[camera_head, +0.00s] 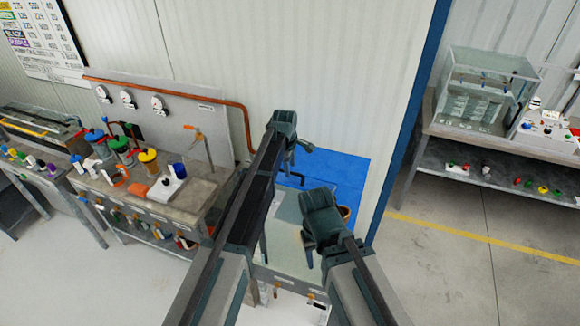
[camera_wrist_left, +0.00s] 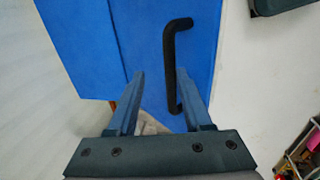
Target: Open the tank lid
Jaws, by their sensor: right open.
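The tank lid (camera_wrist_left: 110,50) is a flat blue panel with a black bar handle (camera_wrist_left: 170,65), seen close up in the left wrist view. In the head view the blue lid (camera_head: 342,172) shows behind my arms, partly hidden. My left gripper (camera_head: 296,150) is over the lid. In the left wrist view the left gripper (camera_wrist_left: 166,85) is open, and the handle appears between its two fingers in the picture; I cannot tell how far apart in depth they are. My right gripper (camera_head: 325,232) is open, lower and nearer, in front of the tank.
A bench (camera_head: 160,205) with colored jars, valves and a copper pipe (camera_head: 180,88) stands at the left. A shelf table (camera_head: 440,128) with a clear glass tank (camera_head: 485,90) stands at the right. The floor between (camera_head: 440,260) is clear.

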